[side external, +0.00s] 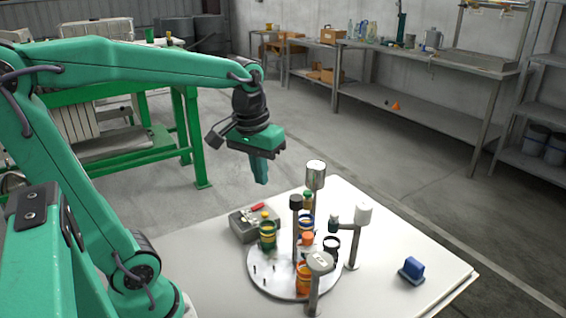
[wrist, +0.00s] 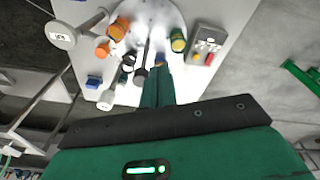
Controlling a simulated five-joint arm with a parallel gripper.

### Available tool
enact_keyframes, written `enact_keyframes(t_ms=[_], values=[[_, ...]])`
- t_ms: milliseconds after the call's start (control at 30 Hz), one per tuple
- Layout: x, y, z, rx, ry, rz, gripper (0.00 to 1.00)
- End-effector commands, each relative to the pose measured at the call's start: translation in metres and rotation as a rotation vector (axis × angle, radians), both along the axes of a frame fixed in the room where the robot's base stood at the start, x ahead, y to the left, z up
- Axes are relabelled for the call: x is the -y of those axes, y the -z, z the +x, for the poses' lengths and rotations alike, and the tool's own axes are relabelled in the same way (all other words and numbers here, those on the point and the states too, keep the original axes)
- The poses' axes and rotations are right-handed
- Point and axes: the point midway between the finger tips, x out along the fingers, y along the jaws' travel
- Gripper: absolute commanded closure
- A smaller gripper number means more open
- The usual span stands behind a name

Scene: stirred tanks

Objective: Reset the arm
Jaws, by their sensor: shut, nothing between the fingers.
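My green gripper (side external: 261,180) hangs in the air, fingers down, above the back left edge of the white table (side external: 400,235). Its fingers are together with nothing between them. In the wrist view the shut fingers (wrist: 160,75) point towards the tabletop and cover part of it. Beyond them stands a round grey plate (side external: 265,285) carrying several cups. A green cup with a yellow band (side external: 267,236) is at its left, and an orange cup (side external: 303,281) is at its front. My gripper touches none of them.
Upright stirrer posts rise around the plate, with a tall grey head (side external: 316,174) and a white head (side external: 363,213). A grey button box (side external: 242,228) sits at left, a blue block (side external: 411,268) at right. A green bench (side external: 120,145) stands behind. The air around my gripper is clear.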

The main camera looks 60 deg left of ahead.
Motion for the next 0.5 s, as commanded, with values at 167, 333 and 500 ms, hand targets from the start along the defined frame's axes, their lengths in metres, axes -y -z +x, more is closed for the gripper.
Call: enact_keyframes(t_ms=[167, 333, 500], values=[[0.017, -0.002, -0.02, 0.113, 0.133, 0.031, 1.0], [0.03, 0.0, -0.037, 0.216, 0.258, 0.064, 1.0], [0.039, 0.004, -0.049, 0.302, 0.357, 0.092, 1.0]])
